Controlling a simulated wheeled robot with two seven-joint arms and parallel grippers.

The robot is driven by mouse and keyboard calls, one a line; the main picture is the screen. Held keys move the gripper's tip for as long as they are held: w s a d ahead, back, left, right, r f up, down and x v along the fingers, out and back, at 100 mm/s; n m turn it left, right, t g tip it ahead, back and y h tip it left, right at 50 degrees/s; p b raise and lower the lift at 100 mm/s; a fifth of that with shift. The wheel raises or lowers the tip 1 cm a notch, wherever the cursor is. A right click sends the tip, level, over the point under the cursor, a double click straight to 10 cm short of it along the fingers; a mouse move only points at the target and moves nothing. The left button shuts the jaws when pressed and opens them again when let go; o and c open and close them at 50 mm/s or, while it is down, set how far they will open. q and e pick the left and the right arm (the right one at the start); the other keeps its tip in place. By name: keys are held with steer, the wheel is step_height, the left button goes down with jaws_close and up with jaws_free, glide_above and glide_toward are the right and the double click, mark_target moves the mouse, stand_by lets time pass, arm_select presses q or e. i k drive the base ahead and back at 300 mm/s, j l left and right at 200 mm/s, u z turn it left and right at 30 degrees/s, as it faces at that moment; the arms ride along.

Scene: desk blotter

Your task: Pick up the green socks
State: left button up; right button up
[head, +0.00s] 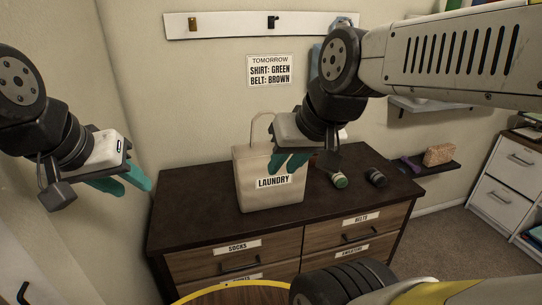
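A small green roll with a pale band (340,180), which looks like the green socks, lies on the dark dresser top to the right of the laundry bag. My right gripper (287,163) hangs in front of the bag's upper right part, left of the green roll and apart from it. Its teal fingers look parted with nothing between them. My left gripper (128,182) is at the far left, in front of the wall and well away from the roll. Its teal fingers are apart and empty.
The cream laundry bag (254,198) stands upright on the dresser (185,208). A dark roll (376,177) lies just right of the green one. A wall shelf (430,169) holds a brown block (438,154) and a purple item. A white cabinet (507,180) is at right.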

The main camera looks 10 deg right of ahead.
mark_target(340, 181)
steer(key=i+l, duration=0.1)
steer(key=l, duration=0.3)
steer(key=i+l, duration=0.1)
steer(key=l, duration=0.3)
steer(key=i+l, duration=0.1)
steer(key=l, duration=0.3)
steer(key=i+l, duration=0.1)
steer(key=l, duration=0.3)
